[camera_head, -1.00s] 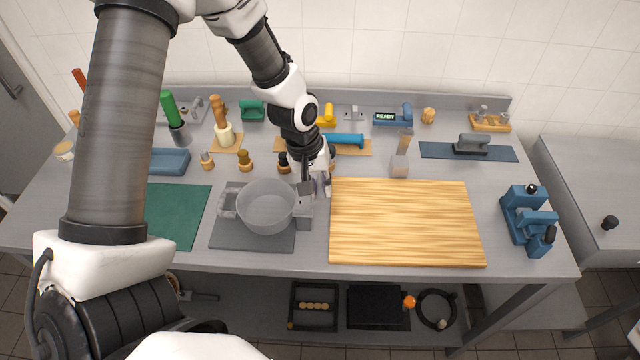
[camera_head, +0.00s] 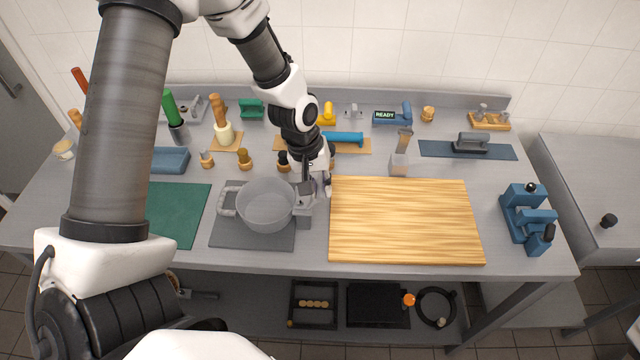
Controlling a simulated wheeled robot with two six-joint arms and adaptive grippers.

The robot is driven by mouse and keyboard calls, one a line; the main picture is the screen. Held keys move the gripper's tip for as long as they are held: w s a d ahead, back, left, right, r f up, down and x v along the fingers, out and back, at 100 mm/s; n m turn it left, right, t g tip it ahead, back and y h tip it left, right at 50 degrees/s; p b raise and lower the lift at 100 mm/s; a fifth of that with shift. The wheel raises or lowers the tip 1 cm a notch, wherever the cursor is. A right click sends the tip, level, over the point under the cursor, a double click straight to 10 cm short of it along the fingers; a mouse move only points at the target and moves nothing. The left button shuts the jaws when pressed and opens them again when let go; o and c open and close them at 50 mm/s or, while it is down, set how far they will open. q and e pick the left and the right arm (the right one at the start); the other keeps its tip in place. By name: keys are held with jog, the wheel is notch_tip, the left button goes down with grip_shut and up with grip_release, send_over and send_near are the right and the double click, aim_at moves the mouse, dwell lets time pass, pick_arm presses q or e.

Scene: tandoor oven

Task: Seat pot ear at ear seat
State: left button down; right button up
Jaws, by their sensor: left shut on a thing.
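A grey round pot (camera_head: 266,205) stands on a dark grey mat (camera_head: 228,239). A light grey loop-shaped ear (camera_head: 228,199) shows at its left side. My left gripper (camera_head: 312,192) points down at the pot's right side, close to a grey block-like part (camera_head: 303,215) there. It is shut on a small grey piece, probably the pot ear, which the fingers largely hide. I cannot tell whether that piece touches the pot's ear seat. My right gripper is not in view.
A wooden board (camera_head: 405,222) lies just right of the gripper, and a green mat (camera_head: 176,215) lies left of the pot. Several stamps and tools stand behind, with a blue-handled tool (camera_head: 345,138) nearest the arm. A blue clamp-like device (camera_head: 529,217) stands at the right.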

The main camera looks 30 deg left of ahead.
pick_arm(q)
jog(key=shift+f, duration=0.6)
jog(key=c, duration=1)
grip_release()
jog(key=shift+c, duration=0.2)
jog(key=p+v, duration=0.6)
jog(key=p, duration=0.2)
jog(key=shift+r, duration=0.2)
jog(key=shift+v, duration=0.85)
